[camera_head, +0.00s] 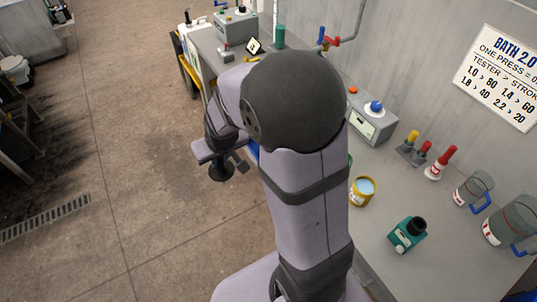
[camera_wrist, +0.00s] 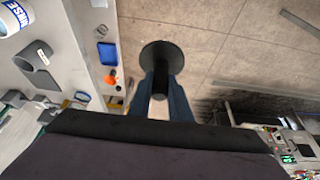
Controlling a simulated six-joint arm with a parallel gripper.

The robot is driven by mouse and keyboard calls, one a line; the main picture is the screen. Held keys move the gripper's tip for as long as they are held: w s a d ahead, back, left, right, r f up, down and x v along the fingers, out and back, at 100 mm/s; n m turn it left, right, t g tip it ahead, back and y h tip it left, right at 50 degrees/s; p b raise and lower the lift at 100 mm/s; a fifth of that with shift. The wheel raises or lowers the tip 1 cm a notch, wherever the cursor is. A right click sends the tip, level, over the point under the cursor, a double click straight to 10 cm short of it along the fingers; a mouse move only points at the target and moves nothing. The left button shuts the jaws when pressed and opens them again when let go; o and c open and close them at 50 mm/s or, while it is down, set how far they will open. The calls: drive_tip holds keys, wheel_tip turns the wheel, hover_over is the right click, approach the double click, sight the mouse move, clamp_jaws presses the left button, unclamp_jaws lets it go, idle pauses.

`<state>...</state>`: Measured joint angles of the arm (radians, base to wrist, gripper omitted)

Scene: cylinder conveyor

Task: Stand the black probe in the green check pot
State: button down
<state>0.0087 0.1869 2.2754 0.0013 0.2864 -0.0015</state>
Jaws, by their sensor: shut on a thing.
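My gripper (camera_wrist: 161,84) is shut on a black probe (camera_wrist: 162,57), a dark stem with a wide round disc at its far end. In the wrist view the stem sits between the two dark blue fingers, with bare floor beyond it. In the head view the black probe (camera_head: 221,170) hangs left of my arm, over the floor beside the bench. A sliver of green (camera_head: 350,160) shows at my arm's right edge, beside the yellow pot; it may be the green check pot, mostly hidden by my arm.
The grey bench (camera_head: 385,270) runs along the wall. On it are a yellow pot (camera_head: 362,191) of pale blue liquid, a teal device (camera_head: 407,235), a grey box with a blue knob (camera_head: 373,120), a rack of coloured handles (camera_head: 413,152) and clear jugs (camera_head: 473,189). A green cylinder (camera_head: 279,37) stands farther back.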

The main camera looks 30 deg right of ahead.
drive_tip(key=s+d+r+m+h, duration=0.1)
drive_tip(key=s+d+m, duration=0.3)
drive_tip(key=d, duration=0.8)
drive_tip(key=s+d+r+m+g+h+p, duration=0.1)
drive_tip(key=s+d+r+m, duration=0.3)
drive_tip(key=d, duration=0.8)
drive_tip(key=s+d+r+m+g+h, duration=0.1)
drive_tip(key=s+d+m, duration=0.3)
drive_tip(key=d, duration=0.8)
drive_tip(key=shift+s+d+r+h, duration=0.25)
drive_tip(key=shift+r+h, duration=0.25)
drive_tip(key=shift+r, duration=0.35)
drive_tip(key=shift+f+b, duration=1.7)
drive_tip(key=shift+f, duration=0.6)
drive_tip(key=shift+f, duration=0.15)
drive_tip(key=shift+f+b, duration=2.25)
drive_tip(key=shift+f, duration=0.6)
drive_tip(key=shift+f, duration=0.15)
